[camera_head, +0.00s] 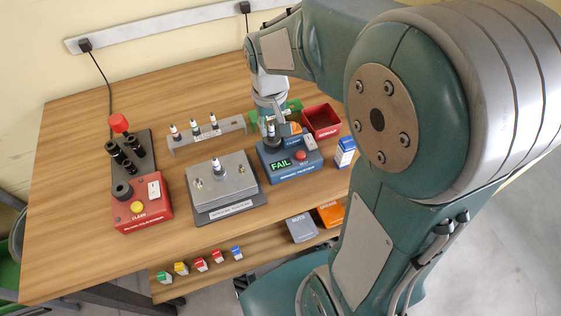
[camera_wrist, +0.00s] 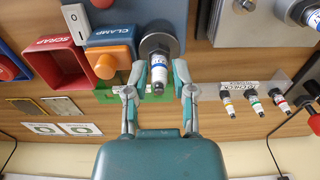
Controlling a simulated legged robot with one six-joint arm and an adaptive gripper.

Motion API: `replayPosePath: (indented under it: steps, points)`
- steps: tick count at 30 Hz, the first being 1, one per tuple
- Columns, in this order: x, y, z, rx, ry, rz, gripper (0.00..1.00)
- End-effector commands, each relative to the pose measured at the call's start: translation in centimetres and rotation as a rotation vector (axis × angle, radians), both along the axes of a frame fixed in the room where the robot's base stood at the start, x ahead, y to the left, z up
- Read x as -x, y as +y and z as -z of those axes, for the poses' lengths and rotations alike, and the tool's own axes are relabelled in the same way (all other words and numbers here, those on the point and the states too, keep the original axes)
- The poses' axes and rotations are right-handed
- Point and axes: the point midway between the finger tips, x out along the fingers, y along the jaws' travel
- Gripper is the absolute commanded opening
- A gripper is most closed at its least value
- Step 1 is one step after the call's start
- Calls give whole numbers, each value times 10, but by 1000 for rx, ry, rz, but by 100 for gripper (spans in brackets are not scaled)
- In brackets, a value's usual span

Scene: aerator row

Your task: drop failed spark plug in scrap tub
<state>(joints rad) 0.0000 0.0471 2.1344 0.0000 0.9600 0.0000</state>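A white spark plug with a blue-marked band (camera_wrist: 158,76) stands in the round dark socket (camera_wrist: 163,42) of the blue tester. In the head view the tester (camera_head: 290,170) shows FAIL on its green display (camera_head: 281,164). My gripper (camera_wrist: 160,77) is around the plug, one finger on each side; narrow gaps seem to show between fingers and plug. In the head view my gripper (camera_head: 269,123) hangs over the tester's back left. The red scrap tub (camera_head: 321,122) stands right of the tester; it also shows in the wrist view (camera_wrist: 66,62). Its visible inside looks empty.
A rack (camera_head: 207,136) with several plugs stands behind a grey metal block (camera_head: 221,183) holding a plug. A red device (camera_head: 143,210) stands at the left. The tester's orange clamp knob (camera_wrist: 106,67) lies between plug and tub. A small blue-white box (camera_head: 345,152) stands right of the tester.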

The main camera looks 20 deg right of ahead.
Motion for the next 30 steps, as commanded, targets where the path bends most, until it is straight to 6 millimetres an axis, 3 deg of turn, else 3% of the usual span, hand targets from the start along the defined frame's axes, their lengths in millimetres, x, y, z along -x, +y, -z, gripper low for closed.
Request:
replayPosePath:
  steps: [10,21,30]
  points:
    - [0,0,-3,0,-1,0,0]
    - [0,0,-29,0,-2,0,0]
    - [0,0,-30,0,0,0,0]
